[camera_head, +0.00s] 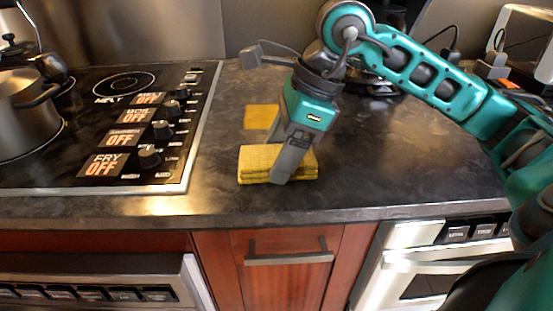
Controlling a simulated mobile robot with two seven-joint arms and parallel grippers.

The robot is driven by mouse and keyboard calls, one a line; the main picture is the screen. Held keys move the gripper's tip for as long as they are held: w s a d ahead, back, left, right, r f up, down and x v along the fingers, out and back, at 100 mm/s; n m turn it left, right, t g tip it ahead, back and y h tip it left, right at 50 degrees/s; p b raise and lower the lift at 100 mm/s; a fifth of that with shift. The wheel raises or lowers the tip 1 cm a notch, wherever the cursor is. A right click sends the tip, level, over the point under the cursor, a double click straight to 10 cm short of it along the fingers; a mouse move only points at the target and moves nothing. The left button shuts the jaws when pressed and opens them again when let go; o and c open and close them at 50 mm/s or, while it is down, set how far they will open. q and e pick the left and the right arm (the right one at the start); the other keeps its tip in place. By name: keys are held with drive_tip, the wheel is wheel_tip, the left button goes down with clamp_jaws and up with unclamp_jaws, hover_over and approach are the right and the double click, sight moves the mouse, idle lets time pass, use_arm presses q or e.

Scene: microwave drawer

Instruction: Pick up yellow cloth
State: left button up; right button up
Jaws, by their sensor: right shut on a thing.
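The yellow cloth (256,160) is a folded stack on the dark countertop, right of the stove and close to the counter's front edge. My right gripper (286,172) comes down on it from above, tilted, and is shut on the cloth. The near finger covers part of the cloth's front face. My left gripper is not in view.
A flat yellow-orange square (262,117) lies behind the cloth. The stove (130,130) with knobs, a steel pot (25,112) and a kettle is at left. A drawer handle (289,256) is below the counter. The counter (400,165) right of the cloth is clear.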

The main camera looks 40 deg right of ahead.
wheel_tip(320, 180, up, 13)
drive_tip(key=p, duration=0.4)
wheel_tip(320, 180, up, 6)
drive_tip(key=shift+r+p, duration=0.1)
drive_tip(key=shift+p, duration=0.6)
drive_tip(key=shift+c, duration=0.7)
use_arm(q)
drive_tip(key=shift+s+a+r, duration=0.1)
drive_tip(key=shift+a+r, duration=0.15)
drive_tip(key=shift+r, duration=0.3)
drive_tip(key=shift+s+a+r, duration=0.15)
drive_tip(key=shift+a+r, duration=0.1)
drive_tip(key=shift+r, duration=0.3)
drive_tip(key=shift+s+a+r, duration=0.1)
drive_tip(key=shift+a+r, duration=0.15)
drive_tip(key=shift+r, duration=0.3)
use_arm(e)
drive_tip(key=shift+r, duration=0.45)
